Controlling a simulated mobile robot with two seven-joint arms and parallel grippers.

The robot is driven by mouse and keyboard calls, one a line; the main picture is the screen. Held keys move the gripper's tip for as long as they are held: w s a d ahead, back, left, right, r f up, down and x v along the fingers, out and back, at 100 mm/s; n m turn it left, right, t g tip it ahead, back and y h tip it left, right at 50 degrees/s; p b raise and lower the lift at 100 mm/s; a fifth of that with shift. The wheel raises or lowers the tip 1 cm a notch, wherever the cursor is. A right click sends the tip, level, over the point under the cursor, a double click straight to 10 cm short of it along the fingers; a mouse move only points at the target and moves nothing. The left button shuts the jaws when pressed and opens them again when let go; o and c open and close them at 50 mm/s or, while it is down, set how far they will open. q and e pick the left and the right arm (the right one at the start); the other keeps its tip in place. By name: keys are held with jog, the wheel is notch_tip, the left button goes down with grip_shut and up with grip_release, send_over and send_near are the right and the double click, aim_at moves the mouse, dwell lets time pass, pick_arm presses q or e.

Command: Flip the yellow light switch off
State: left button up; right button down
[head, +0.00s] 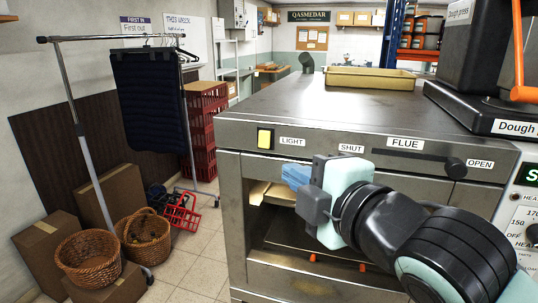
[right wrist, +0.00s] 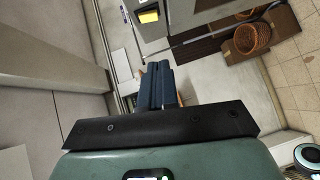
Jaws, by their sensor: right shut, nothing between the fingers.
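The yellow light switch (head: 265,139) is on the upper left of the steel oven's front panel, just left of the LIGHT label (head: 292,141). It also shows near the top of the right wrist view (right wrist: 148,17). I cannot tell which way its rocker is tipped. My right gripper (head: 290,176) is in front of the oven, below and to the right of the switch, and apart from it in the picture. Its blue fingers (right wrist: 159,68) are shut together with nothing between them. My left gripper is in neither view.
The oven (head: 330,100) has a FLUE slider with a black knob (head: 455,168) to the right. Its chamber below shows a rack, partly hidden by my right arm. Wicker baskets (head: 90,262), cardboard boxes and a clothes rail stand at the left. Some tiled floor between is clear.

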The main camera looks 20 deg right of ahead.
jog(key=shift+w, duration=0.15)
jog(key=p, duration=0.2)
send_near(262, 148)
jog(key=w+a, duration=0.3)
jog(key=w+d, duration=0.1)
jog(key=w+d+f, duration=0.1)
jog(key=shift+w, duration=0.35)
